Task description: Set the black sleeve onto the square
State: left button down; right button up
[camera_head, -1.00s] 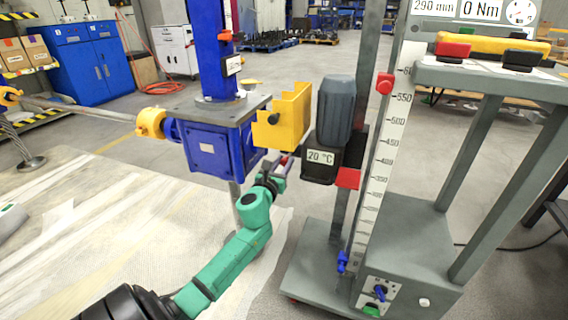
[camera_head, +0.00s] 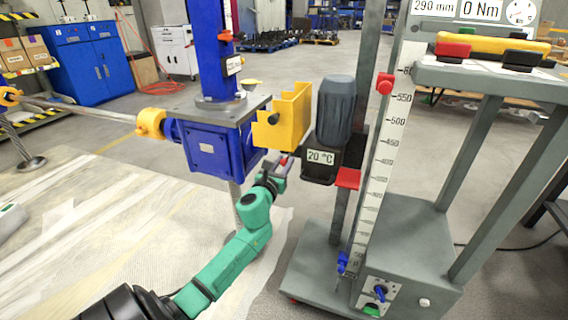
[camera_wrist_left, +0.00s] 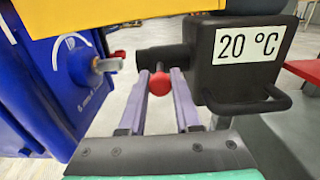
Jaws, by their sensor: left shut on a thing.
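The black sleeve (camera_wrist_left: 150,57) is a short dark cylinder sticking out to the left from the black motor housing (camera_wrist_left: 240,55) marked 20 °C. A red ball knob (camera_wrist_left: 160,83) sits below the sleeve. My left gripper (camera_head: 284,168) is shut on the red knob, its two fingers on either side of it in the left wrist view (camera_wrist_left: 161,85). The metal shaft end (camera_wrist_left: 107,65) on the blue gearbox (camera_head: 207,148) faces the sleeve with a gap between; whether it is square is too small to tell. My right gripper is not in view.
The grey motor (camera_head: 336,110) stands on a grey lift stand (camera_head: 395,235) with a height scale (camera_head: 385,150). A yellow guard (camera_head: 285,118) overhangs the gap beside the gearbox. A blue column (camera_head: 213,55) rises above the gearbox. Pale sheeting (camera_head: 110,230) covers the floor at left.

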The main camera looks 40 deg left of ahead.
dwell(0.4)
pick_arm(q)
jog(key=s+a, duration=0.2)
jog(key=a, duration=0.4)
jog(key=shift+b, duration=0.35)
jog(key=c, duration=0.6)
grip_release()
jog(key=shift+s+a, duration=0.1)
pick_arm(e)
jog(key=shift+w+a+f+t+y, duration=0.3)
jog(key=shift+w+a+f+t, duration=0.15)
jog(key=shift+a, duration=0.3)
pick_arm(q)
jog(key=p+v, duration=0.1)
jog(key=v, duration=1.3)
jog(key=shift+s, duration=0.25)
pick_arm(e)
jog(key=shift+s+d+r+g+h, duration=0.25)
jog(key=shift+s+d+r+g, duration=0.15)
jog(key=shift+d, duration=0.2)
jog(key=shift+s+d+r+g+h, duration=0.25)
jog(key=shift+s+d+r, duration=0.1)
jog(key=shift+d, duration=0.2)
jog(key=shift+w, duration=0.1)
